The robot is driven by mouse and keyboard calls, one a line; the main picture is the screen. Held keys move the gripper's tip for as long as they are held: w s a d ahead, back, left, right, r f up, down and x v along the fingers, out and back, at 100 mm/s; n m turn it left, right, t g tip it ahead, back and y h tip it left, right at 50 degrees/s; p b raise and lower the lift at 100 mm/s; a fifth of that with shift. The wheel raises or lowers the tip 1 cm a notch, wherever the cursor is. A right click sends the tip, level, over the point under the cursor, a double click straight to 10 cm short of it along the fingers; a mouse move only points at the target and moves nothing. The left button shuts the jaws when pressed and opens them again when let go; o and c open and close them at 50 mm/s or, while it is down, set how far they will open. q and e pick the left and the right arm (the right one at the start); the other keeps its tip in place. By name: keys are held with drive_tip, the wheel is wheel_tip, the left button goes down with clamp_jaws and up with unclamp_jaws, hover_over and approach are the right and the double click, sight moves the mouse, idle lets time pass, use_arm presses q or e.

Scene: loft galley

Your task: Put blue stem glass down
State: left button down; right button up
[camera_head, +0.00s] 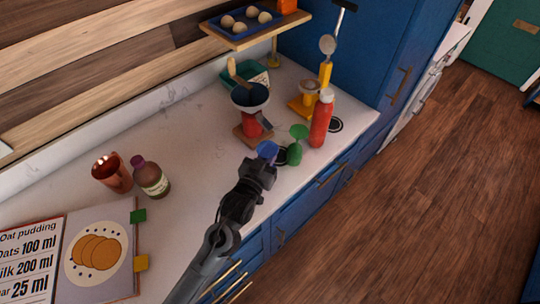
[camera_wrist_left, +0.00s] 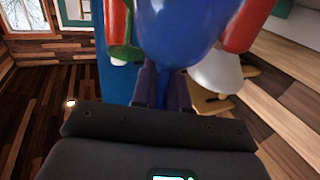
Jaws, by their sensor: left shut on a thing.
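The blue stem glass (camera_head: 268,149) is at the tip of my left gripper (camera_head: 263,163), near the counter's front edge. My left gripper is shut on it. In the left wrist view the blue glass (camera_wrist_left: 180,35) fills the top middle, its bowl beyond the dark fingers (camera_wrist_left: 165,88), which hide most of its stem. I cannot tell whether its foot touches the counter. A green stem glass (camera_head: 297,142) stands just right of it. My right gripper is not in view.
A red bottle (camera_head: 321,119) stands right of the green glass. A red scale or grinder with a dark bowl (camera_head: 250,98) is close behind. A copper cup (camera_head: 112,172), a brown bottle (camera_head: 151,178) and a recipe book (camera_head: 99,250) are left. The counter's middle (camera_head: 200,135) is free.

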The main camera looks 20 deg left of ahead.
use_arm(q)
drive_tip(key=shift+f, duration=0.9)
drive_tip(key=shift+f, duration=0.1)
drive_tip(key=c, duration=1.1)
unclamp_jaws()
drive_tip(key=shift+c, duration=0.2)
drive_tip(key=s, duration=1.2)
drive_tip(key=shift+a, duration=0.45)
